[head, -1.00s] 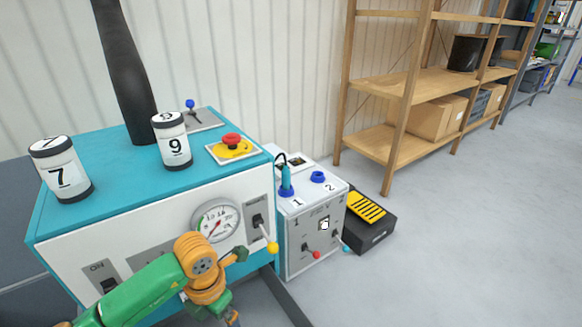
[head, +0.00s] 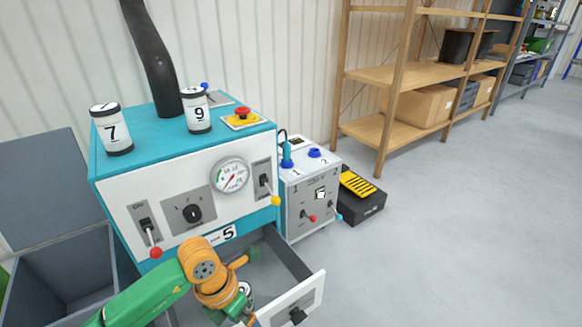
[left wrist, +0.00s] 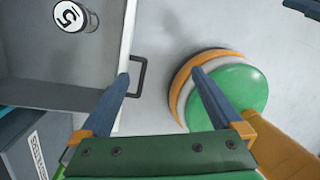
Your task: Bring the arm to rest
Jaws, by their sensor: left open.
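My left arm (head: 205,275) reaches in from the left in the head view, in front of the teal and white machine (head: 180,190). My left gripper (left wrist: 160,78) is open and empty in the left wrist view. Its fingers are apart, above the floor beside the open drawer (left wrist: 124,60). The drawer's dark handle (left wrist: 139,78) lies near the left-hand finger; I cannot tell whether they touch. In the head view the fingers are mostly hidden. My right gripper is not in view.
Canisters 7 (head: 112,130) and 9 (head: 197,112) stand on the machine. A small numbered unit (head: 312,190), a black and yellow box (head: 362,198) and wooden shelves (head: 400,75) stand right. Floor at right is clear.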

